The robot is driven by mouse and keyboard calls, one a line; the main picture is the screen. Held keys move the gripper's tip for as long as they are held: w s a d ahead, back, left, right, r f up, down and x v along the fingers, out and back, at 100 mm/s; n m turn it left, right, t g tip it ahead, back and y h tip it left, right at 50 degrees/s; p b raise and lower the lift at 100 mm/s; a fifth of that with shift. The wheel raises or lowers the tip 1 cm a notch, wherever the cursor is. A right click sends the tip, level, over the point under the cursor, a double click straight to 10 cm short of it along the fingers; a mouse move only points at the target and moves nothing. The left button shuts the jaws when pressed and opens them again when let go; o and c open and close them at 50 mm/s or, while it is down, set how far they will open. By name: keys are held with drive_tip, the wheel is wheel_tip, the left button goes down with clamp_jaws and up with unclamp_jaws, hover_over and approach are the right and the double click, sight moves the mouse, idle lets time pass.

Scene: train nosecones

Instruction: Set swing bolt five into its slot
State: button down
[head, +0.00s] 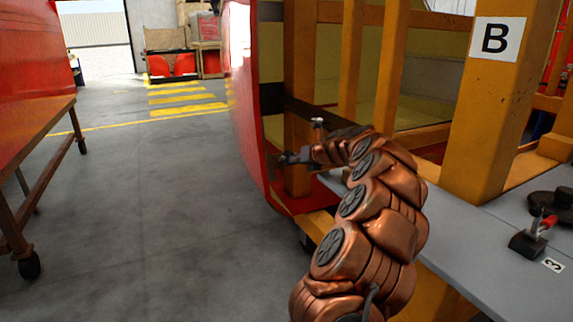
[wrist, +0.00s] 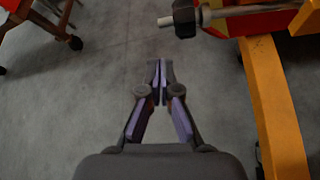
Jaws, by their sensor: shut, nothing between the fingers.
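My gripper (wrist: 161,68) is shut and empty, with its fingertips together over the grey floor in the wrist view. A swing bolt (wrist: 246,10), a grey rod with a dark nut and a pale threaded tip, lies across the top of the wrist view. It is beyond and to the right of my fingertips, apart from them. No number shows on it. In the head view my gripper (head: 284,158) is small, beside the edge of the red nosecone (head: 247,110). A small upright bolt-like piece (head: 318,127) stands just behind my wrist there. I cannot make out the slot.
An orange frame with a post marked B (head: 495,38) stands at the right. A grey bench (head: 480,262) holds a red-handled clamp (head: 532,236) by a label 3. The floor (head: 150,210) between is clear.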

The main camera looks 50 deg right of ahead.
drive_tip(key=b+x, duration=0.1)
drive_tip(key=x, duration=0.8)
drive_tip(key=shift+w+f, duration=0.15)
drive_tip(key=shift+w, duration=0.2)
